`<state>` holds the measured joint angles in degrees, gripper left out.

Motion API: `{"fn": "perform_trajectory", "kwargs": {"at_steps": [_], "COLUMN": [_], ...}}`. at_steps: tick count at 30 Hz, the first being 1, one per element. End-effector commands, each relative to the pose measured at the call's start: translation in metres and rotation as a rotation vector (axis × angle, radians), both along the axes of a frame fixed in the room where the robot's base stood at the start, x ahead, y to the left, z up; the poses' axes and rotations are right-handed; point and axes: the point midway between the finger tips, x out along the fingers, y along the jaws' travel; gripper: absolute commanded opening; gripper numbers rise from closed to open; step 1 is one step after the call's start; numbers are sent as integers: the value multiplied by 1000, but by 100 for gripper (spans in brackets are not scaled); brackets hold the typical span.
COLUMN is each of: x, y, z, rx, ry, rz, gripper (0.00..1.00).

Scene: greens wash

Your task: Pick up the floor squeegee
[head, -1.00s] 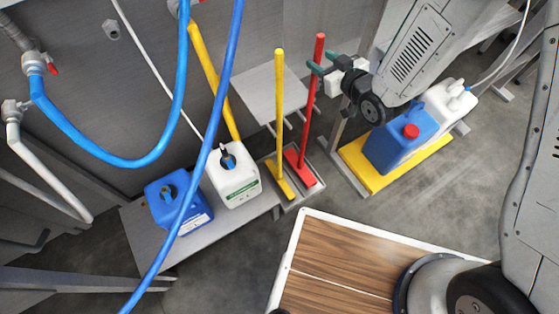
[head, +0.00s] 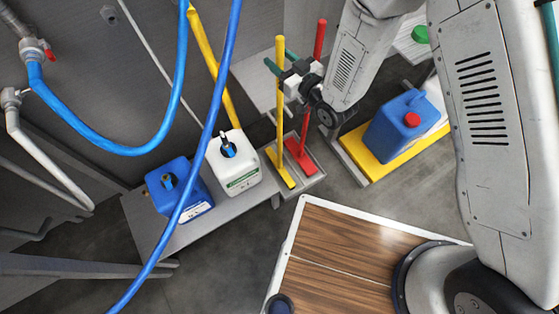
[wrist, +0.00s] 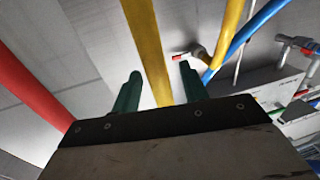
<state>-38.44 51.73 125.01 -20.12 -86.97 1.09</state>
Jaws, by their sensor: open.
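The yellow floor squeegee (head: 281,120) stands upright, its head (head: 281,168) down in a grey tray. Its long yellow handle also shows in the wrist view (wrist: 146,45). My gripper (head: 281,62) is open at the upper part of this handle. In the wrist view, the handle passes between my two green fingers (wrist: 160,72), with gaps at both sides. I cannot tell how deep it lies between them.
A red-handled tool (head: 317,60) stands close at the right in the same tray (head: 312,182). Blue (head: 180,190) and white (head: 235,165) jugs sit on a low shelf at left. A yellow pipe (head: 207,65) and blue hose (head: 213,125) hang nearby.

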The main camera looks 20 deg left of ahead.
Motion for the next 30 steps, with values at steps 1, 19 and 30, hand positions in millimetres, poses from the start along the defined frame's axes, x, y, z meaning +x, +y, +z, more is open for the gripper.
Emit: {"fn": "perform_trajectory", "kwargs": {"at_steps": [1, 19, 30], "x": [1, 2, 2], "y": [3, 3, 3], "z": [0, 0, 0], "rx": [1, 0, -1], "ry": [-1, 0, 1], "rz": [0, -1, -1], "gripper": [44, 0, 0]}}
